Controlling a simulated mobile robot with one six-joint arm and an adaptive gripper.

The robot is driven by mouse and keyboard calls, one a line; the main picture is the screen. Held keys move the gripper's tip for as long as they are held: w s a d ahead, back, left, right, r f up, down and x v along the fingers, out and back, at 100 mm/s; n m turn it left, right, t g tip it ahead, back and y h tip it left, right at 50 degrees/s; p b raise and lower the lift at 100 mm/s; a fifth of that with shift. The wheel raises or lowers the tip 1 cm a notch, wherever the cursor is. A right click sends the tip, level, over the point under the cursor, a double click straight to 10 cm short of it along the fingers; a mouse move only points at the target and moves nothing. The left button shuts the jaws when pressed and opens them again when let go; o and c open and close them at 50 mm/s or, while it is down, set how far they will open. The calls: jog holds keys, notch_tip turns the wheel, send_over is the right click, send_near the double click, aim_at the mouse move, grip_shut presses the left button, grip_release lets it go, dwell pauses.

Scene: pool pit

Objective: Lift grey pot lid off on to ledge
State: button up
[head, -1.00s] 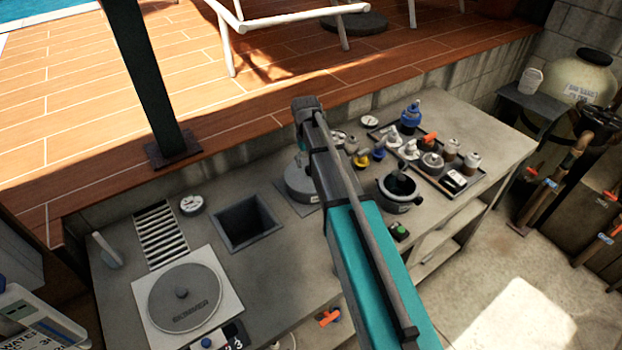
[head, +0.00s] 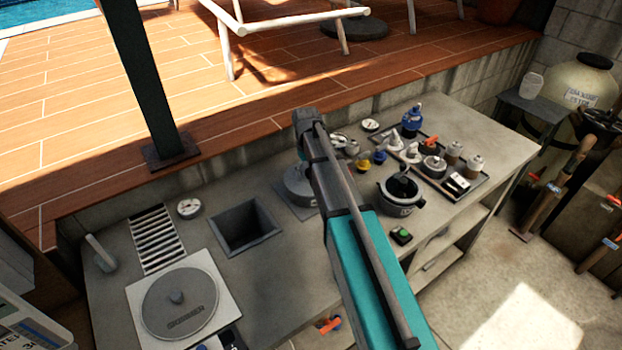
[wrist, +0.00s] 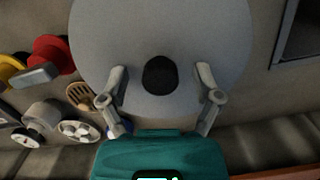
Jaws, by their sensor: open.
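The grey pot lid (wrist: 160,30) fills the upper middle of the wrist view, a round disc with a black knob (wrist: 160,76) at its centre. My gripper (wrist: 161,70) is open, one finger on each side of the knob with gaps between. I cannot tell how far above the lid the fingertips are. In the head view the grey pot (head: 296,190) stands on a square plate on the counter, partly hidden by my arm, which also hides the knob.
A square dark basin (head: 246,228) lies left of the pot. Further left are a drain grate (head: 158,240) and a round skimmer cover (head: 180,302). The raised tiled ledge (head: 240,115) runs behind the counter.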

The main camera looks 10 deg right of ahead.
grip_shut()
dwell(0.3)
jog(key=shift+r, duration=0.1)
notch_tip(320, 180, up, 3)
jog(key=p, duration=0.2)
jog(key=shift+f+p, duration=0.2)
jog(key=shift+p, duration=0.2)
jog(key=s+a+r+p, duration=0.9)
jog(key=s+r+p, duration=0.1)
jog(key=shift+s+a, duration=0.2)
jog(key=shift+r, duration=0.1)
dwell(0.5)
